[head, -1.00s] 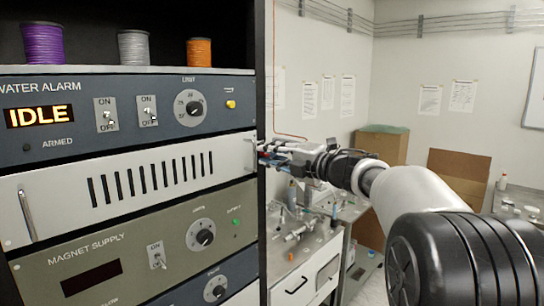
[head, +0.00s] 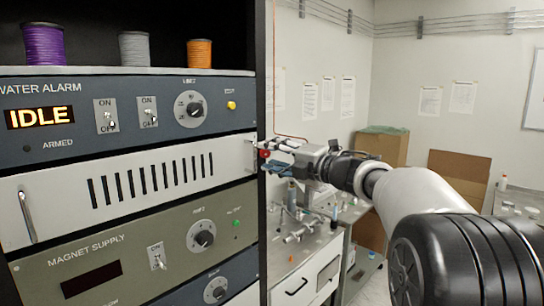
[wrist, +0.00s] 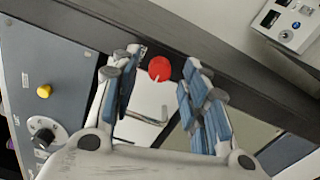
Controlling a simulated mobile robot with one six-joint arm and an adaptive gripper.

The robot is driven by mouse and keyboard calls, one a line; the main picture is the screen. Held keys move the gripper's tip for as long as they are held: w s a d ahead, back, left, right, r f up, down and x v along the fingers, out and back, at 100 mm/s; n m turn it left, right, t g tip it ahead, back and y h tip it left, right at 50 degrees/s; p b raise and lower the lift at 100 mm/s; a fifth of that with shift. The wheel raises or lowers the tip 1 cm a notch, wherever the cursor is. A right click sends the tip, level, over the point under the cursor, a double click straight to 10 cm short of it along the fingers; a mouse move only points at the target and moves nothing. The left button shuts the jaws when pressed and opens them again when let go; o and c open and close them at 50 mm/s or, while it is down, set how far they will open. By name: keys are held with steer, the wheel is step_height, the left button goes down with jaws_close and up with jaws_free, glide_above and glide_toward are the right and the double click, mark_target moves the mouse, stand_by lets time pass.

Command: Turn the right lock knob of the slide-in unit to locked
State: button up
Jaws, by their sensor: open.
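The slide-in unit (head: 60,205) is the white panel with dark vent slots in the rack, seen in the head view. Its right lock knob is red and round, at the panel's right edge in the head view (head: 264,154) and near the middle of the wrist view (wrist: 159,69). A short white mark shows on the knob's lower side in the wrist view. My gripper (head: 275,152) is at the rack's right edge. In the wrist view my gripper (wrist: 170,75) is open, its blue-padded fingers on either side of the knob with gaps visible. Whether the fingertips reach knob depth is unclear.
A metal handle (wrist: 150,118) of the unit lies between my fingers, below the knob in the wrist view. The water alarm panel (head: 70,140) is above and the magnet supply panel (head: 130,240) below. A dark rack post (head: 265,60) stands beside the knob.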

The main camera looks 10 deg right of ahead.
steer(key=v, duration=1.1)
steer(key=shift+s+d, duration=0.15)
steer(key=shift+s, duration=0.1)
steer(key=s+d+f+m+h+b, duration=0.2)
steer(key=s+f+m+h, duration=0.25)
steer(key=m+h, duration=0.4)
steer(key=s+d+f+m+h+b, duration=0.25)
steer(key=s+m+h, duration=0.3)
steer(key=m, duration=0.65)
steer(key=s+a+f+m+g+y+b, duration=0.1)
steer(key=s+a+f+m+g, duration=0.2)
steer(key=s+f, duration=0.9)
steer(key=s+a+f+m+g+y+b, duration=0.1)
steer(key=s+a+f+m+g, duration=0.3)
steer(key=s+f, duration=0.9)
steer(key=s+a+g+y, duration=0.1)
steer(key=s+a+g, duration=0.1)
steer(key=a+g, duration=0.1)
steer(key=shift+a+f, duration=0.3)
steer(key=shift+a, duration=0.5)
